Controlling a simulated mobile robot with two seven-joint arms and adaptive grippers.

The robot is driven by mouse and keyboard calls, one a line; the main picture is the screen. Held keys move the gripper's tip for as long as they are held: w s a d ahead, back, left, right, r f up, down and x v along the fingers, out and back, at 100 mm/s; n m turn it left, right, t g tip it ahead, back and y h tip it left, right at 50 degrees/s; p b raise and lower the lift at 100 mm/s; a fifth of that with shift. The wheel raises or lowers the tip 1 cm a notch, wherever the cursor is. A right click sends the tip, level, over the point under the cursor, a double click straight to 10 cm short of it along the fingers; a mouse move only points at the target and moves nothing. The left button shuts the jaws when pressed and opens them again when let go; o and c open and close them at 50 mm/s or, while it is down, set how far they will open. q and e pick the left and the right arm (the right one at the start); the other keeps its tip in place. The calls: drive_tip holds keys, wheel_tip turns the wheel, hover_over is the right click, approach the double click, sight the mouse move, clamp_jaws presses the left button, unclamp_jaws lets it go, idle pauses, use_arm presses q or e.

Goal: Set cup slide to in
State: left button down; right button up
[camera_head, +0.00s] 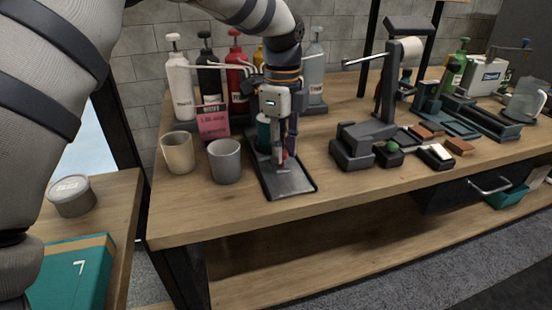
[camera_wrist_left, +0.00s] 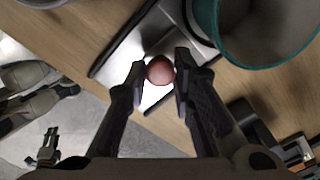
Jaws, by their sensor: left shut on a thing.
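The cup slide (camera_head: 290,186) is a long dark tray with a grey metal surface, lying on the wooden bench and reaching toward its front edge. It also shows in the left wrist view (camera_wrist_left: 123,50). A teal cup (camera_head: 263,133) stands toward its far end; its rim (camera_wrist_left: 207,22) is at the upper right of the wrist view. My left gripper (camera_wrist_left: 160,74) points down at the slide, its fingers shut on a round reddish knob (camera_wrist_left: 159,70). In the head view the gripper and wrist hide much of the slide and cup.
A beige cup (camera_head: 178,153) and a grey cup (camera_head: 225,162) stand close left of the slide. Pump bottles (camera_head: 180,90) and a pink card (camera_head: 213,122) are behind. A dark fixture (camera_head: 352,150) stands to the right. The bench front strip is clear.

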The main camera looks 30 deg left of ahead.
use_arm(q)
drive_tip(key=a, duration=0.1)
drive_tip(key=w, duration=0.1)
drive_tip(key=w+a, duration=0.1)
drive_tip(key=shift+a+f+b, duration=0.25)
drive_tip(key=shift+a+b, duration=0.05)
drive_tip(key=shift+a, duration=0.05)
drive_tip(key=shift+w+a+r, duration=0.15)
drive_tip(key=shift+w+r, duration=0.1)
drive_tip(key=shift+w, duration=0.05)
drive_tip(key=c, duration=1.4)
unclamp_jaws()
drive_tip(key=shift+o, duration=0.2)
wheel_tip(320, 180, up, 12)
drive_tip(key=shift+c, duration=0.3)
